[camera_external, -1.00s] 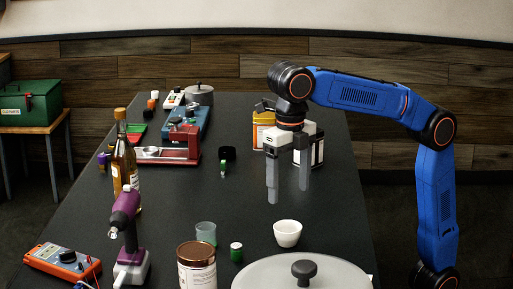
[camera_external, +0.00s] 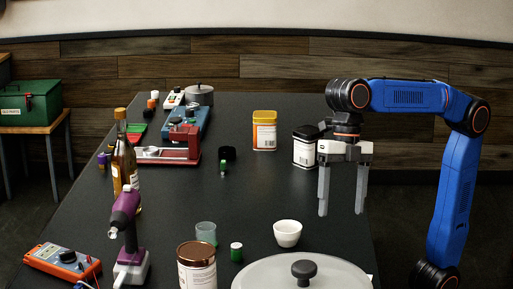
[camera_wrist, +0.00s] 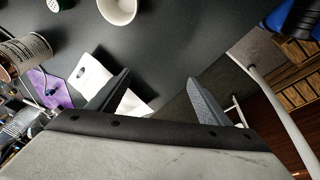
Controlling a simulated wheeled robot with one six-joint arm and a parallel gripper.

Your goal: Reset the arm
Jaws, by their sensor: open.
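My gripper (camera_external: 341,210) is open and empty. It points down above the right edge of the dark table (camera_external: 255,190), to the right of the black-and-white canister (camera_external: 305,148). In the wrist view the two grey fingers of my gripper (camera_wrist: 160,98) are spread apart with nothing between them. My blue arm rises at the right and bends over to the gripper.
A white cup (camera_external: 287,233) and a large round lid (camera_external: 303,272) stand near the front right. A yellow canister (camera_external: 264,131), a bottle (camera_external: 124,165), a purple drill (camera_external: 127,225) and a brown jar (camera_external: 197,266) are also on the table. The table's middle is mostly clear.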

